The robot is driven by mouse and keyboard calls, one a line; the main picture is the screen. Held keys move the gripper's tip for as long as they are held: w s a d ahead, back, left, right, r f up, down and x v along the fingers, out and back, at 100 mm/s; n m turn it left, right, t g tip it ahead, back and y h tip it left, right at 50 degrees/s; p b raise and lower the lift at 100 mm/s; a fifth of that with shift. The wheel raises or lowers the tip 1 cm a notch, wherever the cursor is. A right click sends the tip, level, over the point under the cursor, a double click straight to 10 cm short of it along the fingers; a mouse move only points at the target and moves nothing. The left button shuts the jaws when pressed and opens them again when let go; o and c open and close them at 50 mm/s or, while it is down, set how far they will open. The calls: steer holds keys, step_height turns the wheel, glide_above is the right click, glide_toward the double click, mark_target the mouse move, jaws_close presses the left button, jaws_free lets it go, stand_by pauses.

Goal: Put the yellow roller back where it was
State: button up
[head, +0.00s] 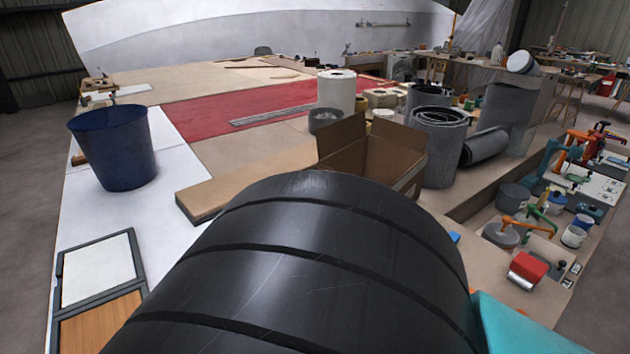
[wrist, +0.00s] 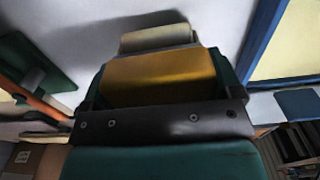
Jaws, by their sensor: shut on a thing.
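The yellow roller (wrist: 160,76) shows in the middle of the wrist view, between the green fingers of my gripper (wrist: 160,92). My gripper is shut on it. A pale, rounded piece (wrist: 155,38) shows just beyond it; I cannot tell whether it is part of the roller. A light grey surface lies behind; I cannot tell whether the roller touches it. In the head view my black arm fills the lower middle, and neither the roller nor the gripper fingers can be made out there.
In the head view a dark blue bucket (head: 115,147) stands on the white tabletop at left. A framed panel (head: 98,268) lies in front of it. An open cardboard box (head: 395,158) and grey rolls (head: 437,150) stand beyond my arm. Clamps and tubs crowd the right; white surface near the bucket is clear.

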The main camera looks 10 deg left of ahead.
steer(key=shift+f+b, duration=0.55)
steer(key=shift+f, duration=0.8)
steer(key=o, duration=1.6)
steer(key=shift+o, duration=0.2)
steer(key=shift+r, duration=0.1)
step_height(320, 180, up, 12)
steer(key=p, duration=0.9)
steer(key=shift+w+r, duration=0.1)
steer(key=shift+r, duration=0.05)
steer(key=w+d+r+m+g+y, duration=0.1)
steer(key=w+d+r, duration=0.2)
steer(key=w+r, duration=0.45)
steer(key=w+d+r+m+y, duration=0.1)
steer(key=w+d+r, duration=0.25)
steer(key=r, duration=0.75)
steer(key=d+r+t+y, duration=0.1)
steer(key=d+r+y, duration=0.1)
steer(key=d+r, duration=1.2)
steer(key=shift+n, duration=0.4)
